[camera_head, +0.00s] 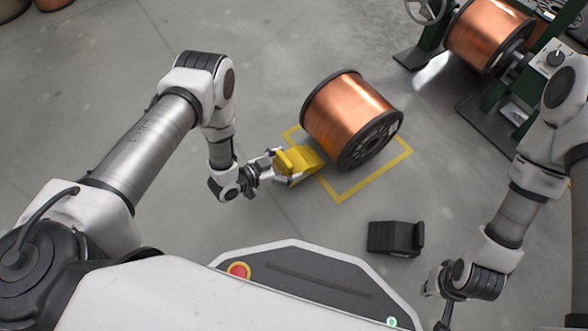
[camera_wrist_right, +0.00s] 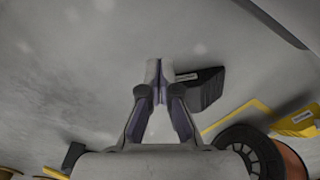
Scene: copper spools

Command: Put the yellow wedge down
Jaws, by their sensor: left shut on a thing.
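The yellow wedge (camera_head: 308,158) is in the grasp of my left gripper (camera_head: 284,166), which is shut on it. It is just left of the large copper spool (camera_head: 345,112), over the left side of the yellow floor outline (camera_head: 346,196). I cannot tell whether it touches the floor or the spool. The yellow wedge also shows at the right edge of the right wrist view (camera_wrist_right: 296,122), with the spool (camera_wrist_right: 252,150) below it. My right gripper (camera_wrist_right: 160,72) is shut and empty, its fingertips together; it hangs at the lower right of the head view (camera_head: 438,300).
A black wedge (camera_head: 392,239) lies on the floor between my right gripper and the spool. A green stand (camera_head: 433,50) holds another copper spool (camera_head: 486,38) at the upper right. My base is at the bottom. The grey floor at upper left is mostly clear.

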